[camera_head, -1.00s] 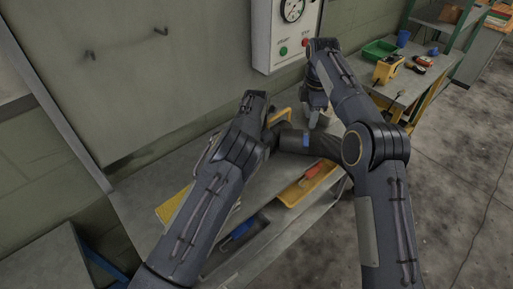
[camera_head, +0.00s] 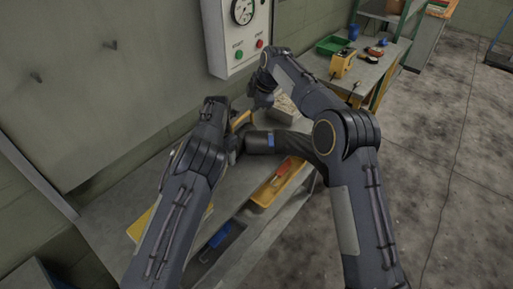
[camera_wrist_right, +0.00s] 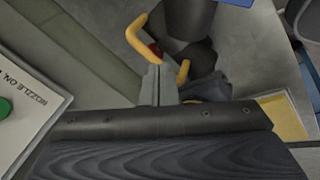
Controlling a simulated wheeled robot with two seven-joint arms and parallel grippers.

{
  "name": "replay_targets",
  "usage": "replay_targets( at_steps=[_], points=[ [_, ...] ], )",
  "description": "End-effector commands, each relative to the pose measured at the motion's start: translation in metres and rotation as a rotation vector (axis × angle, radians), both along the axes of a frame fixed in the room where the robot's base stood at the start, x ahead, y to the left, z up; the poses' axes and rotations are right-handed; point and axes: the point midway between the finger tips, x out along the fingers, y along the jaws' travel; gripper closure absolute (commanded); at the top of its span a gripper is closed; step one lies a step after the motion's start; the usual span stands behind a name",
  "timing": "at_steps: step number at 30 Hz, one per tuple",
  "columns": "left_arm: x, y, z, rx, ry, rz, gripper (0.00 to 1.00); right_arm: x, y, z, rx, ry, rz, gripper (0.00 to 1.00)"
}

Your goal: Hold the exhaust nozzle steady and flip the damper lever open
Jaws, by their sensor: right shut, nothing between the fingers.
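The dark exhaust nozzle (camera_head: 287,143), with a blue band, lies over the bench in the head view. Its dark body (camera_wrist_right: 188,18) is at the top of the right wrist view. A yellow bent damper lever (camera_head: 240,120) stands at its left end; in the right wrist view the lever (camera_wrist_right: 135,38) shows either side of my fingertips, with a red part by it. My right gripper (camera_wrist_right: 157,84) is shut and empty, close to the lever; contact is unclear. It also shows in the head view (camera_head: 257,101). My left gripper (camera_head: 235,143) is at the nozzle's left end, its fingers hidden.
A wall control box (camera_head: 238,38) with a gauge and buttons hangs behind the bench (camera_head: 112,215). A yellow tray (camera_head: 268,193) and a blue item (camera_head: 220,236) are on the lower shelf. A side table with a green bin (camera_head: 333,45) stands right. The right floor is clear.

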Motion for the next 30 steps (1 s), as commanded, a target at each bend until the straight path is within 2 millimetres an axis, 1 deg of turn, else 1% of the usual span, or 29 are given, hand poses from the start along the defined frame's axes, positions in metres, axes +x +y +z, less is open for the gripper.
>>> replay_targets(
  at_steps=[1, 4, 7, 9, 12, 15, 18, 19, 21, 23, 26, 27, 29, 30],
  points=[
    [0.000, 0.000, 0.001, 0.000, -0.001, 0.000, 1.00, 0.008, 0.010, 0.004, 0.063, -0.058, -0.019, 1.00],
    [0.000, 0.000, 0.001, 0.000, -0.001, 0.001, 1.00, 0.025, 0.029, 0.017, 0.193, -0.187, -0.073, 1.00],
    [0.000, 0.000, 0.001, 0.000, -0.001, 0.001, 1.00, 0.040, 0.041, 0.034, 0.320, -0.310, -0.146, 1.00],
    [0.000, 0.000, 0.001, 0.000, -0.001, 0.001, 1.00, 0.048, 0.046, 0.048, 0.403, -0.395, -0.206, 1.00],
    [0.000, 0.000, 0.001, 0.000, -0.001, 0.001, 1.00, 0.055, 0.047, 0.070, 0.516, -0.511, -0.304, 1.00],
    [0.000, 0.000, 0.001, -0.001, -0.002, 0.001, 1.00, 0.058, 0.040, 0.090, 0.618, -0.624, -0.415, 1.00],
    [0.001, 0.000, 0.001, 0.000, -0.003, 0.001, 1.00, 0.056, 0.030, 0.106, 0.698, -0.731, -0.530, 1.00],
    [0.001, 0.000, 0.001, 0.000, -0.003, 0.001, 1.00, 0.054, 0.027, 0.108, 0.716, -0.761, -0.565, 1.00],
    [0.001, 0.000, 0.001, 0.000, -0.003, 0.001, 1.00, 0.046, 0.023, 0.106, 0.737, -0.825, -0.638, 1.00],
    [0.001, 0.000, 0.001, 0.000, -0.003, 0.001, 1.00, 0.037, 0.022, 0.097, 0.735, -0.876, -0.697, 1.00],
    [0.001, 0.000, 0.001, -0.001, -0.002, 0.001, 1.00, 0.015, 0.020, 0.074, 0.683, -0.959, -0.784, 1.00],
    [0.001, 0.000, 0.001, -0.001, -0.002, 0.001, 1.00, 0.004, 0.017, 0.063, 0.650, -0.992, -0.817, 1.00],
    [0.001, 0.000, 0.001, 0.000, -0.003, 0.001, 1.00, -0.014, 0.012, 0.049, 0.590, -1.045, -0.865, 1.00],
    [0.001, 0.000, 0.001, 0.000, -0.003, 0.001, 1.00, -0.027, 0.008, 0.039, 0.542, -1.080, -0.893, 1.00]
  ],
)
